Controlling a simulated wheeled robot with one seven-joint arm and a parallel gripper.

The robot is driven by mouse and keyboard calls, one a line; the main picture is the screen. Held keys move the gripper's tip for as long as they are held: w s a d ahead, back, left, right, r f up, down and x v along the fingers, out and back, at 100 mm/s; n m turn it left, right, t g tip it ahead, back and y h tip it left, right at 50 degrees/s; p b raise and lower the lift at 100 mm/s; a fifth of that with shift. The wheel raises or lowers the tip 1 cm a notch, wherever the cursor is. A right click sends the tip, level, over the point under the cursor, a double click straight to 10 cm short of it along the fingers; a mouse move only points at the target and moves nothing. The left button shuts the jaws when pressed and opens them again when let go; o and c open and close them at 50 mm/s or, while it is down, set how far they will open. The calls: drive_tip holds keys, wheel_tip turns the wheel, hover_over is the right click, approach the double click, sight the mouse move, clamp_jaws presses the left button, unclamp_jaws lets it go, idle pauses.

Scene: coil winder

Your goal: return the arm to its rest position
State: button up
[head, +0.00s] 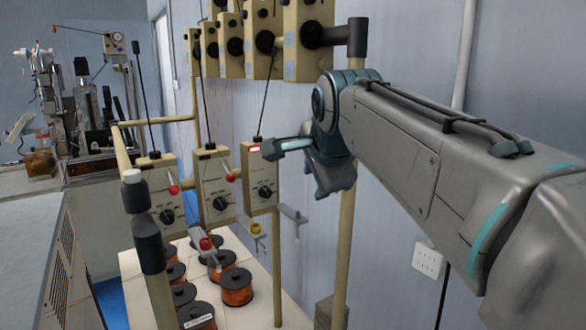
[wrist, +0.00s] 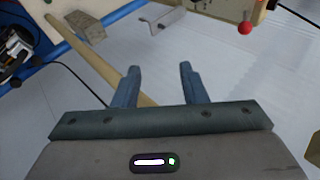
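My gripper (wrist: 158,82) shows in the wrist view with its two blue-grey fingers apart and nothing between them. Behind the fingers are a pale wall and a tan post (wrist: 85,55). In the head view my arm reaches in from the right, and its wrist end is beside the coil winder's tensioner boxes (head: 214,187). My gripper there is partly hidden by the wrist, and its fingers are hard to make out. I cannot tell whether the arm touches the nearest box.
Copper wire spools (head: 237,285) stand on a white shelf below the boxes. A tan post (head: 346,235) rises close beside my wrist. More tensioner boxes (head: 262,40) hang above. A wall outlet (head: 428,262) is below my arm. A bench with machines (head: 85,120) stands at the back left.

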drive_tip(key=s+d+f+n+g, duration=0.1)
drive_tip(key=s+d+f+n, duration=0.2)
drive_tip(key=s+f, duration=0.3)
drive_tip(key=s+d+f+n+g+h+b, duration=0.1)
drive_tip(key=s+d+f+n, duration=0.3)
drive_tip(key=f, duration=0.8)
drive_tip(key=s+d+f+n+g, duration=0.2)
drive_tip(key=s+d+f+n, duration=0.2)
drive_tip(key=s+f, duration=0.5)
drive_tip(key=shift+s+f+n+g+b, duration=0.3)
drive_tip(key=shift+s+f+n+g, duration=0.15)
drive_tip(key=shift+n, duration=0.75)
